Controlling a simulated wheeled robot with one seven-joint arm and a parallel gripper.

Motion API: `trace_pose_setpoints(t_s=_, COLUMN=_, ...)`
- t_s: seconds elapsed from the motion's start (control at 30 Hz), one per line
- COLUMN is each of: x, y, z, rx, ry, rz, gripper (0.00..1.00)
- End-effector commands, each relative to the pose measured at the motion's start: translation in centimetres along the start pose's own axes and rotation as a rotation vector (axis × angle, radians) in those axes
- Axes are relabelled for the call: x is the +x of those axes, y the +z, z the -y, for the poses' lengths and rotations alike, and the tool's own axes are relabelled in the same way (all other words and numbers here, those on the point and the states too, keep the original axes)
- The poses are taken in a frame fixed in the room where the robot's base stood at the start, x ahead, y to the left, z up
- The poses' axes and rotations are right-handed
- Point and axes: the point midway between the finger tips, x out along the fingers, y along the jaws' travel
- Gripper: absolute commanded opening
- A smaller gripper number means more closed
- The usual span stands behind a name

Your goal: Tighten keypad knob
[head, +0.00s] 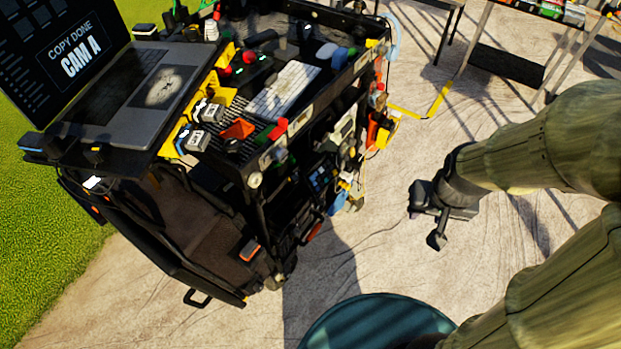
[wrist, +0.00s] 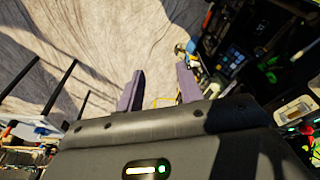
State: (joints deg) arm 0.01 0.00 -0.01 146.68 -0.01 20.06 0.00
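A small dark keypad with bluish keys (head: 321,178) sits on the side of the black video cart, among other gear. It also seems to show in the wrist view, upper right, as a dark panel with lit blue keys (wrist: 233,57). I cannot make out its knob in either view. My gripper (head: 425,223) hangs over the pale ground to the right of the cart, well apart from the keypad. In the wrist view its two purple-grey fingers (wrist: 160,70) stand apart with nothing between them. It is open and empty.
The cart's upper shelf carries a laptop (head: 135,90), a white keyboard (head: 283,89) and many small items. Cables and colored parts hang on its right side. A table (head: 507,63) stands at the back right. Open ground lies between the cart and my gripper.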

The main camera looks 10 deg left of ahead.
Motion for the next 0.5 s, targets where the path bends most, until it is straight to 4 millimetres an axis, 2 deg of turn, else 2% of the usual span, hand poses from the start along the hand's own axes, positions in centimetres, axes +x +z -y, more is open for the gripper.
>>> trace_pose_setpoints(t_s=0.33, x=0.00, y=0.00, z=0.01, rx=0.000, ry=0.000, rz=0.000, gripper=0.36)
trace_pose_setpoints(t_s=0.37, x=0.00, y=0.00, z=0.01, rx=0.000, ry=0.000, rz=0.000, gripper=0.38)
trace_pose_setpoints(t_s=0.47, x=0.24, y=-0.02, z=0.05, rx=-0.007, ry=0.000, rz=-0.004, gripper=0.58)
trace_pose_setpoints(t_s=0.5, x=0.52, y=-0.06, z=0.09, rx=-0.016, ry=0.000, rz=-0.010, gripper=0.59)
